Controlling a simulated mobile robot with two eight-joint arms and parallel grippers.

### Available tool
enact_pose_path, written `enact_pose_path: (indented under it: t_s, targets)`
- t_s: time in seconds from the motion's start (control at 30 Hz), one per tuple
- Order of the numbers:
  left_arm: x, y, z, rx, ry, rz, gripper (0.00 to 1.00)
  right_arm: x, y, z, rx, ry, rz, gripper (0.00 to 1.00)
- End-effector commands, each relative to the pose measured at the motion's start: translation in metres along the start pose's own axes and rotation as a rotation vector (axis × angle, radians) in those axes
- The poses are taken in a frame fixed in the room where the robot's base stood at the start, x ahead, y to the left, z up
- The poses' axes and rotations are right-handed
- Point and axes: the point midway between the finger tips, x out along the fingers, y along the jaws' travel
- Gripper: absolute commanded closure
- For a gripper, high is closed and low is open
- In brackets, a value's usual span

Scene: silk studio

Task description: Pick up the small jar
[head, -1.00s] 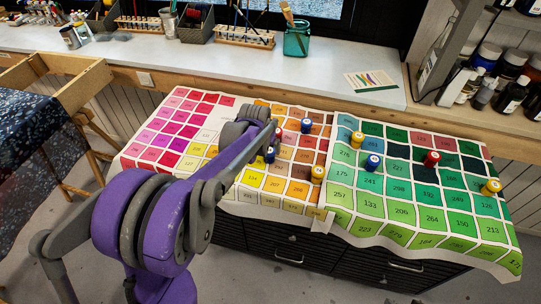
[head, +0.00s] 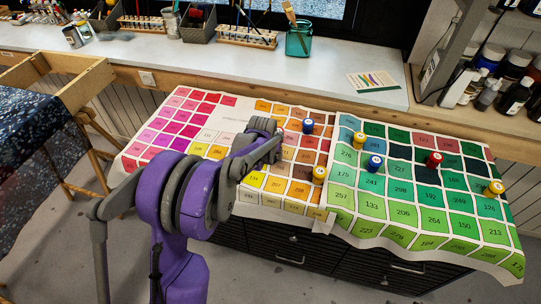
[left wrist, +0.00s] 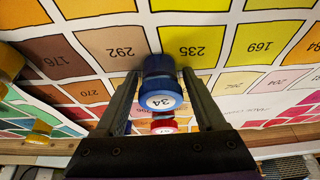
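Several small jars with coloured lids stand on the colour chart cloth. In the left wrist view, a blue jar (left wrist: 160,84) with 34 on its lid sits between the two fingers of my left gripper (left wrist: 159,76). The fingers are open, with a narrow gap visible on each side of the jar. A red-lidded jar (left wrist: 163,125) shows just beyond it, partly hidden by the gripper body. In the head view my left arm covers this blue jar and its fingertips. My right gripper is in no view.
Other jars stand on the chart cloth (head: 352,203): blue ones (head: 308,126) (head: 374,162), yellow ones (head: 319,175) (head: 359,138) (head: 494,188) and a red one (head: 434,159). A white counter (head: 345,70) with brush holders and a teal glass jar (head: 298,39) runs behind.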

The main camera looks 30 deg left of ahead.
Motion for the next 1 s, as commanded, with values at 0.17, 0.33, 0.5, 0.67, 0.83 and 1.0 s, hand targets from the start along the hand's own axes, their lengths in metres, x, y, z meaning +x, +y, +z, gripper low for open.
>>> enact_pose_path:
  t_s: [0.17,0.33,0.5,0.67,0.83,1.0]
  targets:
    - [0.0,0.0,0.0,0.0,0.0,0.0,0.62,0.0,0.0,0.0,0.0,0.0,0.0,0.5]
    - [0.0,0.0,0.0,0.0,0.0,0.0,0.93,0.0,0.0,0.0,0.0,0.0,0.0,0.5]
    - [0.0,0.0,0.0,0.0,0.0,0.0,1.0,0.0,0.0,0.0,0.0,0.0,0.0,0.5]
    - [-0.004,0.0,-0.002,0.0,0.0,0.0,1.0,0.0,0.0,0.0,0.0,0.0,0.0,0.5]
    - [-0.028,0.0,-0.011,0.0,0.0,0.0,1.0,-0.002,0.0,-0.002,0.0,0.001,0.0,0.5]
    - [-0.06,0.0,-0.025,0.0,0.0,0.0,1.0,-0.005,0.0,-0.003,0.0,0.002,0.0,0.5]
